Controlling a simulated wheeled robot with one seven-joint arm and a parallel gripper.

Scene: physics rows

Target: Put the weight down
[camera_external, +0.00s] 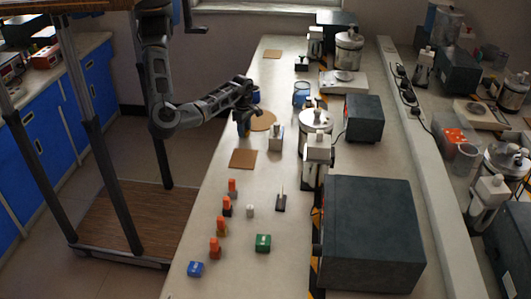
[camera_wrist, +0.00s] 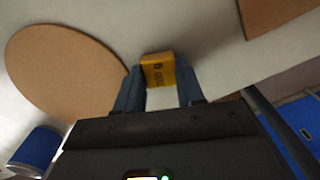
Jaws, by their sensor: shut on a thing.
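My gripper (camera_external: 243,124) reaches over the left side of the long pale bench. In the wrist view my gripper (camera_wrist: 158,78) has its two fingers on either side of a yellow block-shaped weight (camera_wrist: 157,70) with dark markings, and is shut on it. Behind the weight lies bare bench top, between a round cork mat (camera_wrist: 62,72) and another cork mat (camera_wrist: 268,12). I cannot tell whether the weight touches the bench. In the external view the gripper is just left of the round cork mat (camera_external: 264,121), and the weight is mostly hidden.
A square cork mat (camera_external: 243,158) lies nearer the camera.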

